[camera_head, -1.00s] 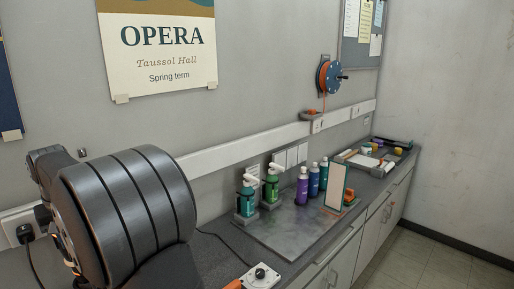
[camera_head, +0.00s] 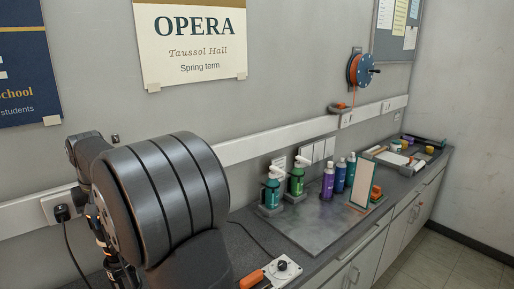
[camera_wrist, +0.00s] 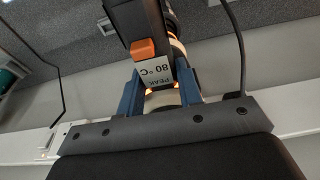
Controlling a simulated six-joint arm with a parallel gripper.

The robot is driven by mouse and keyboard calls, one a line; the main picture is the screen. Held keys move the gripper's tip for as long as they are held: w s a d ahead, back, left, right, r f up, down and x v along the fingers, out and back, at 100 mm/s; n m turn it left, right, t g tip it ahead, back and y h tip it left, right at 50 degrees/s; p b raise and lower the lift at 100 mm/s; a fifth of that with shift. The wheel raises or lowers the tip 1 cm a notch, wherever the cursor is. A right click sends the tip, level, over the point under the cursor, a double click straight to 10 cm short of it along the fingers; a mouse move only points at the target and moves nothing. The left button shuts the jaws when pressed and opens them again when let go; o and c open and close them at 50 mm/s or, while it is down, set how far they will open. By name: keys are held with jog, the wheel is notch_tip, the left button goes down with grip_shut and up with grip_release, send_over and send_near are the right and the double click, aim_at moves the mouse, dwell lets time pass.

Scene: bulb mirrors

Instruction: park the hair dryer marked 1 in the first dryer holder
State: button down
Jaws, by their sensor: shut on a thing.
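I see no number 1 on the visible part. In the head view, my large grey arm hides most of the gripper and dryer; only small dark parts show below it at the left. I cannot make out a dryer holder in either view.
A white plate with a black knob (camera_head: 284,269) lies on the counter beside an orange item (camera_head: 252,279). A black plug (camera_head: 62,213) sits in the wall socket. The mat's front is clear.

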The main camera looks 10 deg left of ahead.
jog(key=shift+f, duration=0.1)
dwell(0.4)
notch_tip(320, 180, down, 8)
jog(key=shift+f, duration=0.15)
jog(key=shift+c, duration=2.2)
grip_release()
jog(key=shift+s+d+r, duration=0.2)
jog(key=shift+r, duration=1.1)
jog(key=shift+s+d+r, duration=0.15)
jog(key=shift+s+r, duration=0.05)
jog(key=shift+r, duration=1.15)
jog(key=shift+s+d+r, duration=0.2)
jog(key=shift+r, duration=1.1)
jog(key=shift+r, duration=0.1)
notch_tip(320, 180, up, 17)
jog(key=s+d, duration=0.2)
jog(key=shift+s+d, duration=0.25)
